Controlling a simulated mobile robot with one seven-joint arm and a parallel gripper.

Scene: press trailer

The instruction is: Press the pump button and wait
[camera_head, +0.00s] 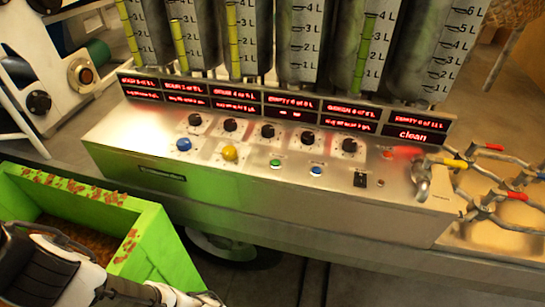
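A metal control panel (130,130) spans the middle of the view. On its sloped top are a large blue button (183,144), a large yellow button (229,152), a small green button (275,164) and a small blue button (316,170). A black switch (360,179) and a red light (388,155) are at the right. I cannot read a label that tells which one is the pump button. White and black arm parts, apparently mine, show at the lower left, apart from the buttons. My gripper is not visible.
Several black knobs (268,131) line the panel behind the buttons. Red displays (290,104) and marked tanks (300,45) stand at the back. A green bin (150,240) is at the lower left. Pipes with coloured valve handles (455,163) are at the right. Space above the buttons is clear.

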